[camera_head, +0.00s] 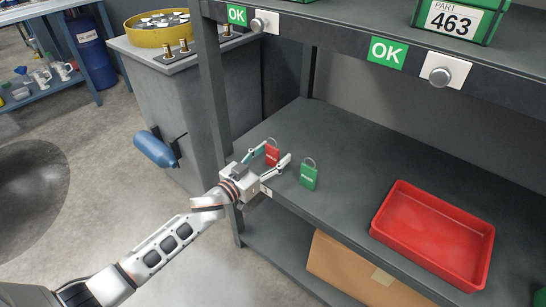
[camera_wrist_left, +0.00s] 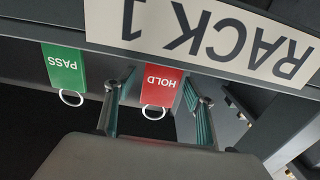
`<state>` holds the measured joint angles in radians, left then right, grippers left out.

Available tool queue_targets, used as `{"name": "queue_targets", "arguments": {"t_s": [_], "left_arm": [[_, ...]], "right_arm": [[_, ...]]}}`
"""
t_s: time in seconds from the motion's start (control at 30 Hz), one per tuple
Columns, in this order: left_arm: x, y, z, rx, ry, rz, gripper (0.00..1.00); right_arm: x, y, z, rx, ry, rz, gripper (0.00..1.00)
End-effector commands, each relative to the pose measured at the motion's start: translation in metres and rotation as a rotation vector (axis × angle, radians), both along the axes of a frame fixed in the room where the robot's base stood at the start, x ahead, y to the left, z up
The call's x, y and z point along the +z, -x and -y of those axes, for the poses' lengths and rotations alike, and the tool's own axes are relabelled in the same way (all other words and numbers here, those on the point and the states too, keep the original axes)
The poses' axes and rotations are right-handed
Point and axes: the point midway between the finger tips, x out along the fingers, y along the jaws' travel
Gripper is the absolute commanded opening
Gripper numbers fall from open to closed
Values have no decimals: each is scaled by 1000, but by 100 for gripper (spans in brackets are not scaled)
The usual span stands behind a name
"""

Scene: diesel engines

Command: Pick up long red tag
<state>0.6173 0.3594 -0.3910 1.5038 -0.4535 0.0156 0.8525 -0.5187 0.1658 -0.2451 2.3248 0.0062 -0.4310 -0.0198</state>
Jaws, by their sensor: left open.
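The red tag (camera_head: 272,155) has a pale ring at one end and is on the middle shelf near its left end. In the left wrist view the red tag (camera_wrist_left: 163,89) reads HOLD upside down. A green tag (camera_head: 308,176) lies to its right; in the left wrist view the green tag (camera_wrist_left: 64,67) reads PASS. My left gripper (camera_head: 275,153) is open at the shelf's front edge. Its fingers (camera_wrist_left: 161,90) appear on either side of the red tag in the wrist view, with gaps and no visible grip. My right gripper is not in view.
A red tray (camera_head: 402,187) sits on the shelf to the right. A cardboard box (camera_head: 345,270) is on the level below. A rack post (camera_head: 211,85) stands close left of the gripper. The shelf between tags and tray is clear. A RACK 1 label (camera_wrist_left: 205,35) is close.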

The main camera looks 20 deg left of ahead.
Motion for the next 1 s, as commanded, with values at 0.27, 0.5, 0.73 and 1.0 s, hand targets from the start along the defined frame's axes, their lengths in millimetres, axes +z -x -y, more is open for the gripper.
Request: {"name": "queue_targets", "arguments": {"t_s": [0.27,0.5,0.73,1.0], "left_arm": [[1,-1,0,0,-1,0,44],[1,-1,0,0,-1,0,18],[4,-1,0,0,-1,3,18],[59,-3,-1,0,-4,19,18]], "right_arm": [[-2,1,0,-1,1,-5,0],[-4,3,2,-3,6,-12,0],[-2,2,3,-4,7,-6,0],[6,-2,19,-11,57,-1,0]]}}
